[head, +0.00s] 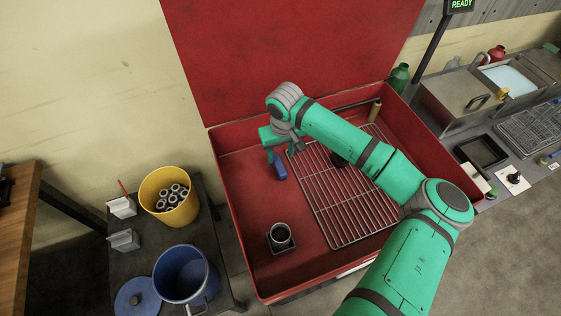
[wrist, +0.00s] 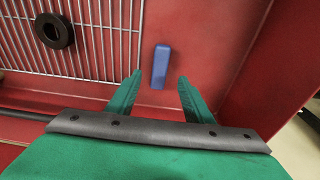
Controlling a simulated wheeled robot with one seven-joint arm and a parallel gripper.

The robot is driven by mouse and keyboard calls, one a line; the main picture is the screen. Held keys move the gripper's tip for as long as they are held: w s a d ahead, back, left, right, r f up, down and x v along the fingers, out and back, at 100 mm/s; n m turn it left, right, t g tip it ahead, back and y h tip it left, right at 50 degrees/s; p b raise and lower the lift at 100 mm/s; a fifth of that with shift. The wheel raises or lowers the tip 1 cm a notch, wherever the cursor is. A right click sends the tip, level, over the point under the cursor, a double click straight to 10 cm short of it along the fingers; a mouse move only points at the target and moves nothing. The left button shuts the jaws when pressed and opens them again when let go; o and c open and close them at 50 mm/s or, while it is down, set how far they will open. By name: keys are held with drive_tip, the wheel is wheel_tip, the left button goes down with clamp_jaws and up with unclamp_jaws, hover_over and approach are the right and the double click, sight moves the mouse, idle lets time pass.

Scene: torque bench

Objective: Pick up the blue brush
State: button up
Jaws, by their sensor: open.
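The blue brush (head: 279,171) lies on the floor of the red basin (head: 235,190), left of the wire rack. In the wrist view the blue brush (wrist: 161,66) shows as a blue bar, ahead of and between my two green fingers. My gripper (wrist: 157,85) is open and empty, with the brush just beyond the fingertips. In the head view my gripper (head: 270,156) is at the back left of the basin, next to the brush and partly hidden by my wrist. I cannot tell its exact height above the floor.
The wire rack (head: 338,215) covers the basin's right part. A black ring (wrist: 54,31) lies on it. A dark cup (head: 280,233) stands at the basin's front left. A basin wall (wrist: 245,70) rises right of the brush in the wrist view. A yellow bucket (head: 155,187) stands outside.

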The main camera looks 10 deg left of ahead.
sight(279, 164)
drive_tip(key=f, duration=0.3)
drive_tip(key=w+f, duration=0.1)
drive_tip(key=f, duration=0.2)
drive_tip(key=a+f, duration=0.1)
drive_tip(key=f, duration=0.2)
drive_tip(key=shift+w, duration=0.2)
drive_tip(key=shift+c, duration=0.4)
drive_tip(key=c, duration=1.1)
drive_tip(key=shift+o, duration=0.2)
drive_tip(key=shift+d, duration=0.1)
drive_tip(key=shift+s+r, duration=0.1)
